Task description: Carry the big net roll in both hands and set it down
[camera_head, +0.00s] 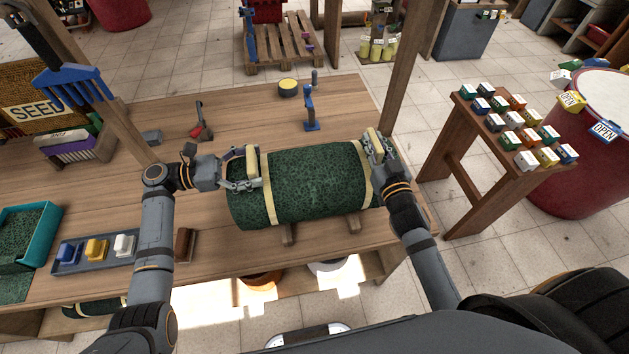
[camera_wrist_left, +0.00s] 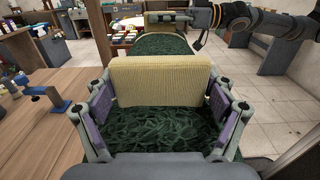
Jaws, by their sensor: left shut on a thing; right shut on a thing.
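The big net roll (camera_head: 315,183) is a thick dark green cylinder with two pale straps. It lies crosswise at the front right of the wooden table, over two wooden supports (camera_head: 289,233); I cannot tell whether it touches them. My left gripper (camera_head: 246,170) is shut on a pale yellow handle at the roll's left strap. My right gripper (camera_head: 376,156) is shut on the handle at the right strap. In the left wrist view, the ribbed yellow handle (camera_wrist_left: 155,81) sits between the fingers, with the green roll (camera_wrist_left: 165,128) below it.
A tray (camera_head: 95,252) with blue, yellow and white blocks and a teal bin (camera_head: 28,236) are at the left. A blue tool (camera_head: 311,110), a yellow-topped tin (camera_head: 288,88) and a red-and-grey tool (camera_head: 201,122) stand behind the roll. A wooden post (camera_head: 398,62) rises at the back right.

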